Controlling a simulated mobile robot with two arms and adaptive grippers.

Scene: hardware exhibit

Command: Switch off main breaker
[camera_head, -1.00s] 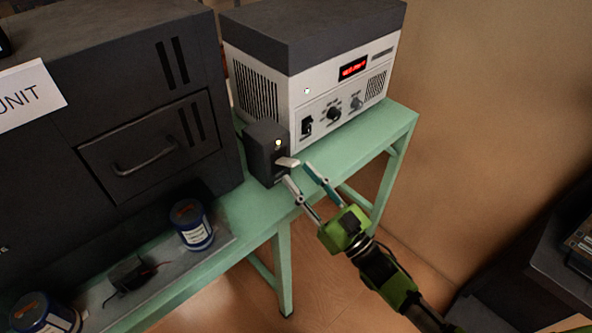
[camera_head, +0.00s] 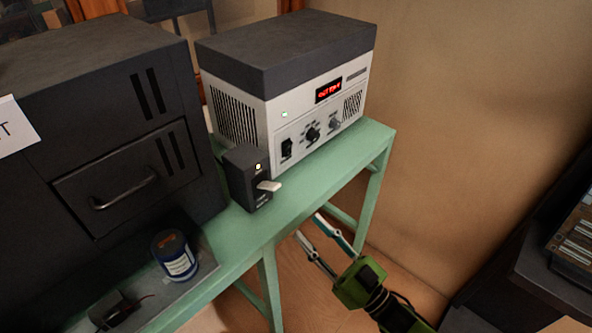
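The breaker is a small dark box (camera_head: 246,180) on the green table, in front of the light grey instrument. My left gripper is not in view.
The instrument (camera_head: 300,100) has a red display, a switch, knobs and a small green light. A large dark cabinet (camera_head: 70,110) with a handle stands left of the breaker. A blue can (camera_head: 174,255) stands on the grey tray. The green table's (camera_head: 345,165) right end is clear.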

